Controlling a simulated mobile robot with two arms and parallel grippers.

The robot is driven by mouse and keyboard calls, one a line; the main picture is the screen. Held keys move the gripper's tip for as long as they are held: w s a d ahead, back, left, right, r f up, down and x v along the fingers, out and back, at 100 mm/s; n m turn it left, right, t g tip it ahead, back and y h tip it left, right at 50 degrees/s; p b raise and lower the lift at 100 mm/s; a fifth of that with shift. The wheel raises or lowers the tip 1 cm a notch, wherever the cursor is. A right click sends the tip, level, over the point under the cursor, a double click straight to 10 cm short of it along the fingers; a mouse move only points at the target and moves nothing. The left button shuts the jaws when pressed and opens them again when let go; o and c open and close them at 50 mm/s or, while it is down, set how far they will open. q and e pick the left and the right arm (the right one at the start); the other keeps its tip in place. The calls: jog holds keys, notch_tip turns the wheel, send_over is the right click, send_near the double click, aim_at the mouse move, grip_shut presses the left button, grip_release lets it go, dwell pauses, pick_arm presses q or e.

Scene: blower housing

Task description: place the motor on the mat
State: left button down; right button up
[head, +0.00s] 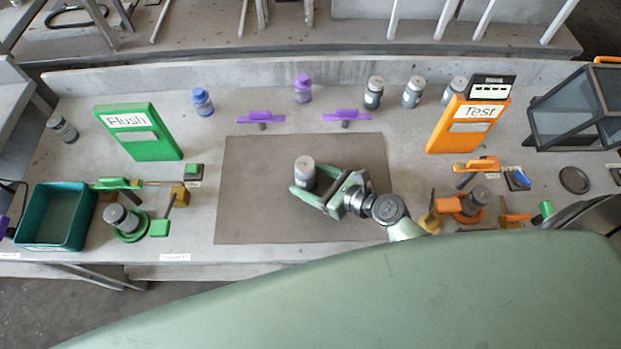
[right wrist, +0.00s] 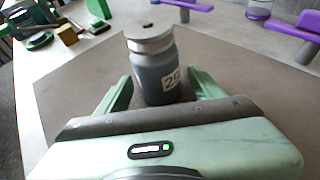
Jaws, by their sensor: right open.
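The motor (head: 304,172), a grey cylinder with a pale cap, stands upright on the brown-grey mat (head: 250,215), a little above its middle. In the right wrist view the motor (right wrist: 152,75) shows a light label with dark digits, only partly readable. My right gripper (head: 307,181) is open, with one finger on either side of the motor's lower part. In the right wrist view the open fingers (right wrist: 160,90) flank it, and a gap shows on the left. Whether the right finger touches it I cannot tell. My left gripper is not in view.
Purple holders (head: 261,117) stand behind the mat, with similar bottles (head: 374,93) along the back. A green sign (head: 138,132) and teal bin (head: 54,217) are left. An orange sign (head: 468,125) and a lantern-like case (head: 575,108) are right. Bare mat surrounds the motor.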

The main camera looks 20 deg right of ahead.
jog(key=b+v, duration=0.1)
jog(key=v, duration=1)
jog(key=shift+d, duration=0.1)
jog(key=shift+s+d+r, duration=0.3)
jog(key=shift+s, duration=0.1)
